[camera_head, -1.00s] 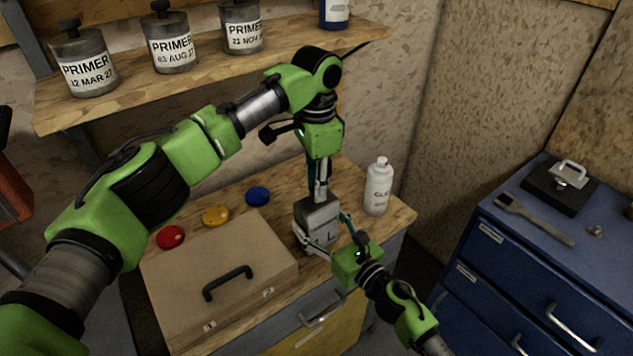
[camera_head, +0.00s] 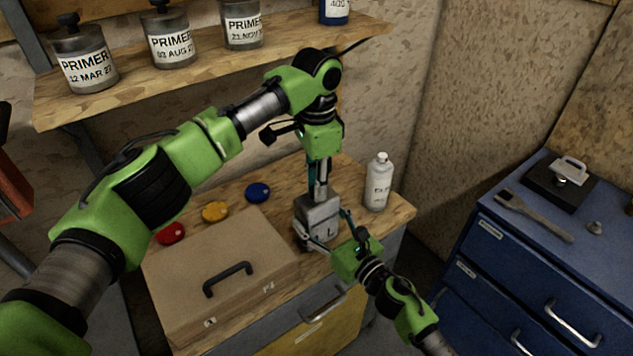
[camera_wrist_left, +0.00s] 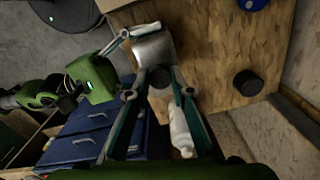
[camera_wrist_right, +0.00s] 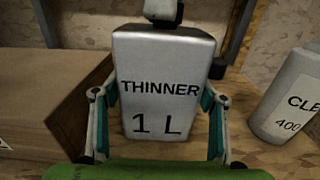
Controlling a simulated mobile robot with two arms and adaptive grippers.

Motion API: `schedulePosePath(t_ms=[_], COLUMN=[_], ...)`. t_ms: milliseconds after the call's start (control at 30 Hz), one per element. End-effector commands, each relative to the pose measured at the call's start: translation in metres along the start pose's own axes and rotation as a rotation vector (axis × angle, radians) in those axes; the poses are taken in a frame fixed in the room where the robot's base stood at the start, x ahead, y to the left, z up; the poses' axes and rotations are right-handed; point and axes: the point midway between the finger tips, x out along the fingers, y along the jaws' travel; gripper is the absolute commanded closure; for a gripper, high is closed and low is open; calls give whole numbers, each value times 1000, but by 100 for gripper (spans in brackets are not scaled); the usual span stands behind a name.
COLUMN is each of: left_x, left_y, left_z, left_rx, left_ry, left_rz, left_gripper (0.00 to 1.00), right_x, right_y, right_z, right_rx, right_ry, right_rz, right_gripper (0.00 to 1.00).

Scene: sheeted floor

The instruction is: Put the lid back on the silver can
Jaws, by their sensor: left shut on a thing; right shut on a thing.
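The silver can (camera_head: 316,213), a grey block-shaped tin, stands on the wooden bench. In the right wrist view its front (camera_wrist_right: 160,92) reads "THINNER 1 L". My right gripper (camera_wrist_right: 158,105) is shut on the can, one finger on each side, low down. My left gripper (camera_head: 318,188) points down over the can's top, shut on a small black lid (camera_wrist_left: 160,77). In the right wrist view the lid (camera_wrist_right: 163,10) is at the top edge, over the can's top. I cannot tell whether it is seated or just above the opening.
A tan case (camera_head: 215,270) lies left of the can. Red (camera_head: 171,233), yellow (camera_head: 215,211) and blue (camera_head: 258,193) discs lie behind it. A white bottle (camera_head: 378,184) stands right of the can. A dark cylinder (camera_wrist_left: 247,83) stands on the bench. Primer cans (camera_head: 87,62) line the shelf.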

Motion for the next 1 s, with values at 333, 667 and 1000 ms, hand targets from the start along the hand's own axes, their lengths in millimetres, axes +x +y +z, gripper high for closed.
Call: schedulePosePath(t_ms=[333, 667, 1000], left_x=[0, 1, 1], left_y=[0, -1, -2], left_z=[0, 0, -1], left_rx=[500, 1098, 1719], left_ry=[3, 3, 4], left_rz=[1, 1, 1], left_gripper=[87, 87, 87], right_x=[0, 0, 0], right_y=[0, 0, 0], right_z=[-1, -1, -1], right_rx=[-1, -1, -1], right_ry=[1, 2, 2], right_rz=[-1, -1, -1], right_gripper=[94, 94, 94])
